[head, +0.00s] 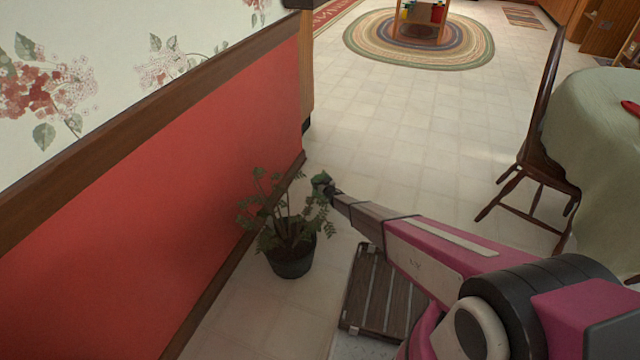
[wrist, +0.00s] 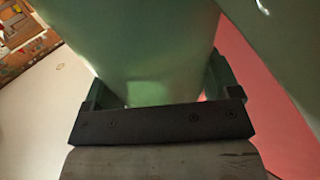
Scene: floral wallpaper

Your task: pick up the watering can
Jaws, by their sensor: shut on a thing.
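The green watering can (wrist: 140,55) fills the middle of the wrist view, close to the camera, and only part of it shows. My gripper (wrist: 155,90) is shut on it, with a finger on each side of the green body. In the head view my gripper (head: 327,188) is at the far end of my arm, just right of the potted plant. A small dark green piece (head: 320,179) shows at its tip; most of the can is hidden or too small to make out.
A potted plant (head: 291,267) stands on the floor against the red wall (head: 130,250). A slatted wooden piece (head: 372,290) lies under my arm. A chair (head: 535,165) and a cloth-covered table (head: 595,130) are at the right.

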